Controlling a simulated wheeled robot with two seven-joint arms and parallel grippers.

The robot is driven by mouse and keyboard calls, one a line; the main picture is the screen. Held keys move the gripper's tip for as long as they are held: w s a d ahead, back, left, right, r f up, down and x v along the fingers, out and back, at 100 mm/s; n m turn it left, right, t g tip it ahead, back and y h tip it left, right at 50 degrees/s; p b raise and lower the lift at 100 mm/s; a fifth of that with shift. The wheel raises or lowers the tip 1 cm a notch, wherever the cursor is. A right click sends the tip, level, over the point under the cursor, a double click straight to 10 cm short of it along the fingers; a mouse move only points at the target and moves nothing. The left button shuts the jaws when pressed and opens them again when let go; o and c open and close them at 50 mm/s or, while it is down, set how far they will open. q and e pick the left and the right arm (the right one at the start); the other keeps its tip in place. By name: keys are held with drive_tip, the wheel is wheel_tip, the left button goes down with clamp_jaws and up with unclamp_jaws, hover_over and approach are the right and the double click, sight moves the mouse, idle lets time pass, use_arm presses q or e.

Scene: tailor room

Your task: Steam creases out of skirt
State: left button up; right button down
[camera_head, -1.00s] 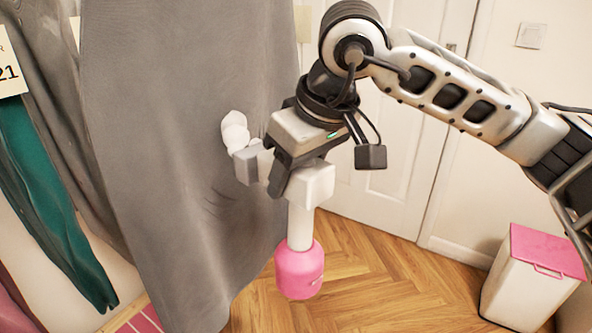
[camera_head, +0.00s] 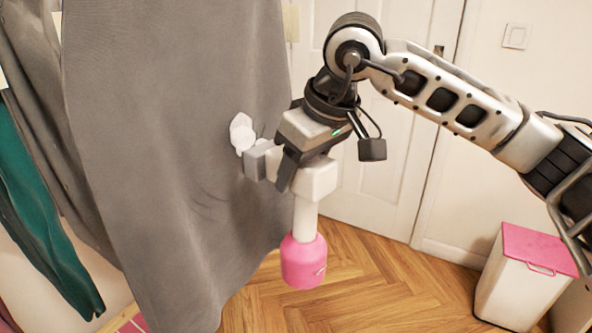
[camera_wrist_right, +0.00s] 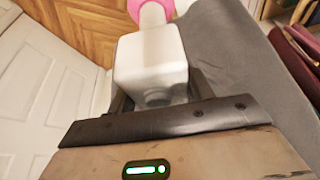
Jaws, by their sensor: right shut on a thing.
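The grey skirt (camera_head: 165,130) hangs at the left and centre of the head view, with dark creases (camera_head: 208,203) on its right half. My right gripper (camera_head: 290,172) is shut on the steamer (camera_head: 303,258), which has a white body and a pink tank at the bottom. Whether the head touches the cloth I cannot tell. In the right wrist view the steamer's white block (camera_wrist_right: 150,62) sits between the fingers, with the skirt (camera_wrist_right: 235,55) behind it. My left gripper is not in view.
A teal garment (camera_head: 45,215) hangs left of the skirt. A white bin with a pink lid (camera_head: 540,248) stands at the lower right. A white door (camera_head: 400,140) is behind my right arm. The wooden floor (camera_head: 385,280) between is clear.

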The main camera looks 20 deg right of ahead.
drive_tip(key=shift+w+d+f+b, duration=0.2)
drive_tip(key=shift+w+d+f, duration=0.1)
drive_tip(key=shift+w+d, duration=0.25)
drive_tip(key=shift+w+d+f+b, duration=0.15)
drive_tip(key=shift+w+d+f, duration=0.15)
drive_tip(key=shift+d, duration=0.3)
drive_tip(key=shift+w+d+f+b, duration=0.1)
drive_tip(key=shift+w+d+f, duration=0.25)
drive_tip(key=shift+w+d, duration=0.25)
drive_tip(key=shift+w+d+f+b, duration=0.15)
drive_tip(key=shift+w+d+f, duration=0.15)
drive_tip(key=shift+w+d, duration=0.25)
drive_tip(key=shift+w+d+f+b, duration=0.1)
drive_tip(key=shift+w+d+f, duration=0.3)
drive_tip(key=shift+d, duration=0.35)
